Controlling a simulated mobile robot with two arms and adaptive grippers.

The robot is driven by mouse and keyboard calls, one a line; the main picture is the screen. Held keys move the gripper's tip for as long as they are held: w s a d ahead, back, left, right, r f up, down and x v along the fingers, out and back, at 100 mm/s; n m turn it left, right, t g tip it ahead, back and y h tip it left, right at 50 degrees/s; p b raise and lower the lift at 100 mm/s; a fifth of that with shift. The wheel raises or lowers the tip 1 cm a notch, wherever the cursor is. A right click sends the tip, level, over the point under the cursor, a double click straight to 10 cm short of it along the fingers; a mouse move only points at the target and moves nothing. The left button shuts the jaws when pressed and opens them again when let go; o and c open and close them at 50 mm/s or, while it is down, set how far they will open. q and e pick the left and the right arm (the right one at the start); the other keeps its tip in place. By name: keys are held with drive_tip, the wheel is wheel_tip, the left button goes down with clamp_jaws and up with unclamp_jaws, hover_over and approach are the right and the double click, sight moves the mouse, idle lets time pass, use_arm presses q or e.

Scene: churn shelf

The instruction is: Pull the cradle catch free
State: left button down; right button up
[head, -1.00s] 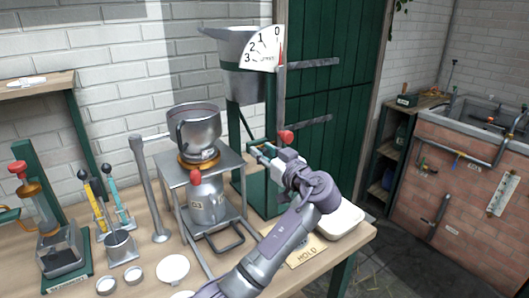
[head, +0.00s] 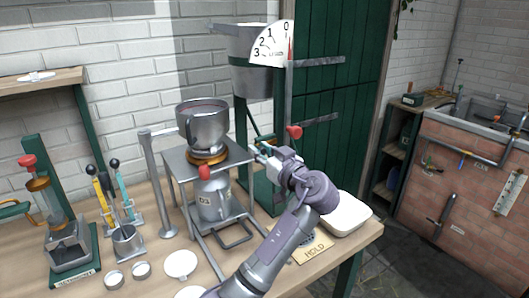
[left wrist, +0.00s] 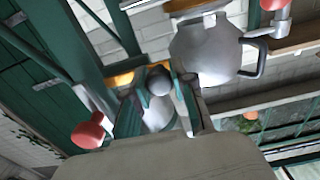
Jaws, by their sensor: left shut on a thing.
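In the head view my left gripper (head: 267,155) reaches in beside the green stand (head: 242,128) that carries a steel bucket (head: 252,70). In the left wrist view its fingers (left wrist: 162,98) are shut around a grey round knob (left wrist: 158,80), which I take to be the cradle catch. In the head view the knob is hidden by the gripper. A red knob (head: 294,132) on the stand is close to the gripper, apart from it; it also shows in the left wrist view (left wrist: 90,133). My right gripper is out of view.
Left of the gripper, a steel pot (head: 203,125) sits on a metal frame (head: 180,165) above a can (head: 214,195). A dial (head: 272,47) hangs before the bucket. A white tray (head: 346,212) and a HOLD card (head: 314,248) lie at the right bench end.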

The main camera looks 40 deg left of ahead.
use_arm(q)
drive_tip(key=c, duration=1.2)
unclamp_jaws()
drive_tip(key=shift+s+f, duration=0.1)
drive_tip(key=shift+c, duration=0.2)
drive_tip(key=shift+o, duration=1.4)
drive_tip(key=shift+s+a, duration=0.15)
drive_tip(key=shift+s, duration=0.05)
drive_tip(key=shift+w, duration=0.1)
drive_tip(key=v, duration=1.2)
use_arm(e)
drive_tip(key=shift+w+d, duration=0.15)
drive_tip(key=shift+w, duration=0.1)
